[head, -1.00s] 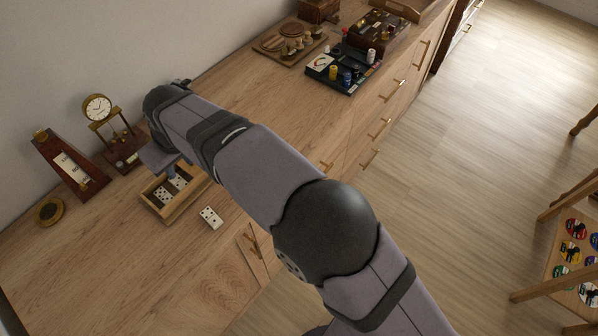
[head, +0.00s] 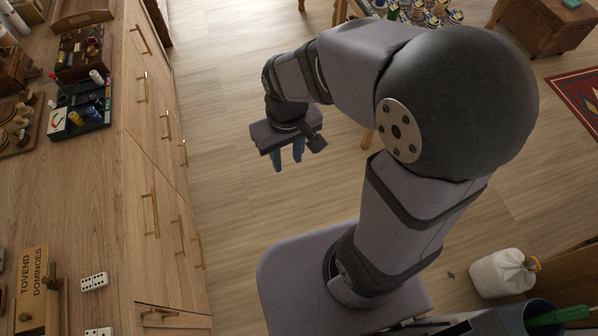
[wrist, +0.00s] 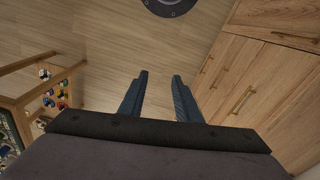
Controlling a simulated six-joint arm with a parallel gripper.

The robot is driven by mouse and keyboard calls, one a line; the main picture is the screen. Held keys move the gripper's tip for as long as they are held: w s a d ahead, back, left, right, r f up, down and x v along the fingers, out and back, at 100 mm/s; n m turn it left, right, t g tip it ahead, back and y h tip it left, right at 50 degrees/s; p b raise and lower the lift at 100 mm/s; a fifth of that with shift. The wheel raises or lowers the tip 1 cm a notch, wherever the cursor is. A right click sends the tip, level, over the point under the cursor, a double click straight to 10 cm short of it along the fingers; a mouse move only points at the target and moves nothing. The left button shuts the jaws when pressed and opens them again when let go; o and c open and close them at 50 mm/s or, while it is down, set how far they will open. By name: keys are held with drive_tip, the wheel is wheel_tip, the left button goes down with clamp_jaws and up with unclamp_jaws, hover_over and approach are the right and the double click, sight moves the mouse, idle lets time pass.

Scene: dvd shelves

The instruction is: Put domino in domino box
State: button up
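A wooden piece lettered TOVEND DOMINOES (head: 33,290), with a dark knob, lies on the counter at the lower left of the head view. I cannot tell whether it covers the domino box; no box interior shows. A white domino with black pips (head: 94,282) lies flat on the counter just right of it. A second domino (head: 98,332) is cut off by the bottom edge. My gripper (head: 288,165) hangs over the floor, well right of the counter and dominoes. Its blue fingers (wrist: 159,76) are apart and empty in the wrist view, where no domino shows.
The wooden counter (head: 85,190) with drawers and protruding handles runs down the left. A dark game tray (head: 80,118) stands farther back on it. The floor between counter and arm is clear. A wooden rack with colourful pieces (head: 425,14) stands at the top.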

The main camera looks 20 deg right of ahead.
drive_tip(key=s+d+f+m, duration=0.1)
drive_tip(key=s+d+m, duration=0.1)
drive_tip(key=s+d, duration=0.3)
drive_tip(key=shift+s+f+g, duration=0.3)
drive_tip(key=shift+s, duration=0.05)
idle(1.1)
